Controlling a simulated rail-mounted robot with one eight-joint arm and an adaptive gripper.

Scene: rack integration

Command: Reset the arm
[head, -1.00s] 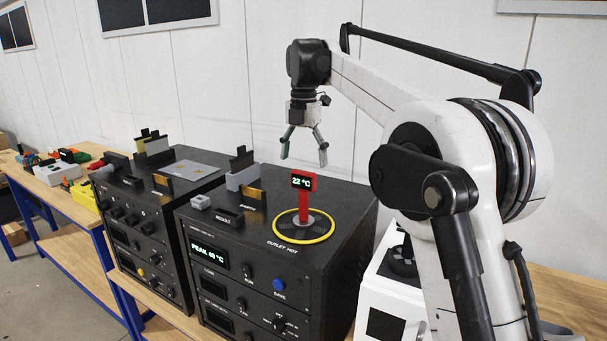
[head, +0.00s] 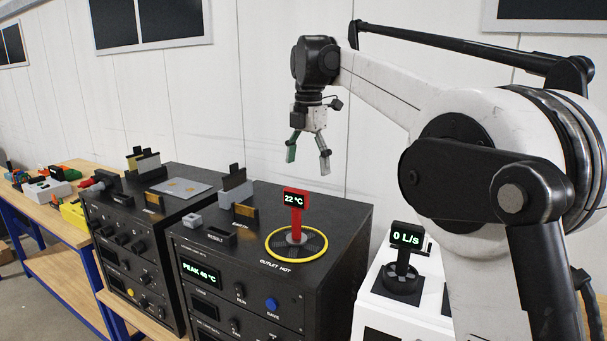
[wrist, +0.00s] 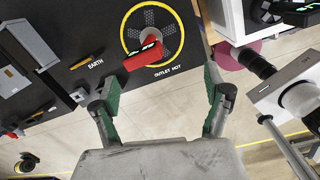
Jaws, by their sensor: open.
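The red probe (head: 296,199) reads 22 °C and stands upright in the yellow-ringed outlet (head: 297,246) marked OUTLET HOT. The probe also shows in the wrist view (wrist: 143,58), beyond the fingers and apart from them.
A white unit with a 0 L/s meter (head: 406,236) stands at right. A workbench (head: 72,210) with parts runs left.

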